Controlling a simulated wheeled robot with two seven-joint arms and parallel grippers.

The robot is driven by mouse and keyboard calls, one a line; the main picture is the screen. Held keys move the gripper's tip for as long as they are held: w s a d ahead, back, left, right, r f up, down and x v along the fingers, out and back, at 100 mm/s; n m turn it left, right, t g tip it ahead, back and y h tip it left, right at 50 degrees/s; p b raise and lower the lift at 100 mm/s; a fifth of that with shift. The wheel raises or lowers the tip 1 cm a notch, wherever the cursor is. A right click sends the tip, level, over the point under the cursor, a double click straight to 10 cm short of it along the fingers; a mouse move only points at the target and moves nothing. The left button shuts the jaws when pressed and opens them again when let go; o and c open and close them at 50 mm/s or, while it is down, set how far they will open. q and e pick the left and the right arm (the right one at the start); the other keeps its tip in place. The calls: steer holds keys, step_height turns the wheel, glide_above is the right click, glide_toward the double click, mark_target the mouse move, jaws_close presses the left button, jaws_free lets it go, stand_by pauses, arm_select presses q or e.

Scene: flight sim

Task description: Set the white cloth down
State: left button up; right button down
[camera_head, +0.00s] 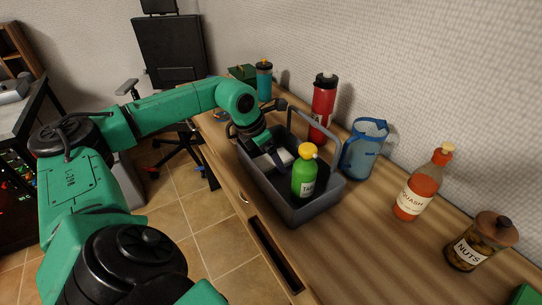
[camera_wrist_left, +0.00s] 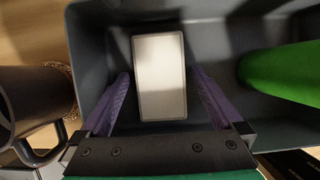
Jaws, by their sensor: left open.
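The white cloth, a pale flat rectangular block, lies inside the grey caddy (camera_head: 299,211); it shows in the head view (camera_head: 287,155) and in the wrist view (camera_wrist_left: 159,78). My left gripper (camera_head: 276,160) reaches down into the caddy. In the wrist view its two purple fingers (camera_wrist_left: 163,85) are open, one on each side of the cloth, with a gap visible on both sides. The cloth appears to rest on the caddy floor. My right gripper is not in view.
A green bottle with a yellow cap (camera_head: 304,174) stands in the caddy beside the cloth. A red bottle (camera_head: 323,108), blue jug (camera_head: 361,154), squash bottle (camera_head: 415,194) and nuts jar (camera_head: 474,246) stand on the wooden counter. A dark mug (camera_wrist_left: 30,100) is left of the caddy.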

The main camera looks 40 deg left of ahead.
arm_select(q)
steer(key=v, duration=1.2)
steer(key=shift+b, duration=0.3)
steer(key=shift+r, duration=0.1)
